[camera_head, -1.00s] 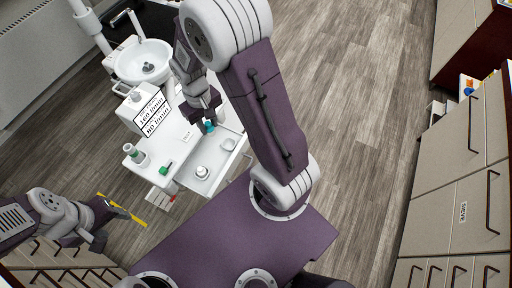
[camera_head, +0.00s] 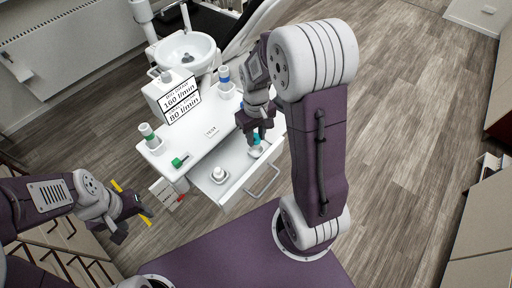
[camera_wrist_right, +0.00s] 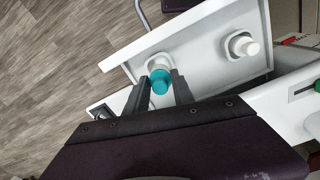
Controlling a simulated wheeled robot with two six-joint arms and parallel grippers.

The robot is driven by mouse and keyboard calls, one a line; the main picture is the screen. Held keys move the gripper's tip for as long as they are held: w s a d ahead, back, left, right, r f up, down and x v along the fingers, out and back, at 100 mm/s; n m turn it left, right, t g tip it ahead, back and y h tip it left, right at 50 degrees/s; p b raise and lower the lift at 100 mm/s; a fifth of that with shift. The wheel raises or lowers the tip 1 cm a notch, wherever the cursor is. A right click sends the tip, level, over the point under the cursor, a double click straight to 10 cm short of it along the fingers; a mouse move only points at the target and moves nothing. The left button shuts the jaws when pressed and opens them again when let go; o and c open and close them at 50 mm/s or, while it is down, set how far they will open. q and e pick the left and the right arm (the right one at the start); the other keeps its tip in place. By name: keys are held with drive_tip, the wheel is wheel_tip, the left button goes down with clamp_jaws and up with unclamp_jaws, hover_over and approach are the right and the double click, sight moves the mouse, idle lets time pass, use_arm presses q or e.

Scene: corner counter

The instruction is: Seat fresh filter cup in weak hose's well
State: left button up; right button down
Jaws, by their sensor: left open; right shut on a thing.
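My right gripper (camera_head: 258,138) is shut on a small teal piece (camera_head: 256,141), above the right part of the open white drawer. In the right wrist view the teal piece (camera_wrist_right: 160,82) sits between the fingertips (camera_wrist_right: 160,90), just in front of a white round part (camera_wrist_right: 158,62). I cannot tell whether they touch or are one cup. A white cup (camera_head: 218,174) stands in the drawer's left part; it also shows in the right wrist view (camera_wrist_right: 243,45). A pale ring (camera_head: 255,152) lies below the teal piece. My left gripper (camera_head: 130,208) is open and empty at lower left.
A sign (camera_head: 182,100) reads 160 l/min above 80 l/min. A green-banded holder (camera_head: 150,136) and a blue-banded holder (camera_head: 224,82) stand on the white unit. A green item (camera_head: 180,161) lies on its top. The open drawer (camera_head: 238,186) has a handle at its front.

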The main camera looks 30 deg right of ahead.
sight(256, 145)
drive_tip(key=shift+w+f, duration=0.1)
drive_tip(key=shift+f, duration=0.4)
drive_tip(key=f, duration=0.2)
drive_tip(key=shift+s+f+b, duration=0.2)
drive_tip(key=shift+f+b, duration=0.1)
drive_tip(key=shift+f, duration=0.1)
drive_tip(key=shift+w+f, duration=0.2)
drive_tip(key=shift+f, duration=0.15)
drive_tip(key=shift+s+f, duration=0.1)
drive_tip(key=shift+f, duration=0.05)
drive_tip(key=c, duration=1.1)
unclamp_jaws()
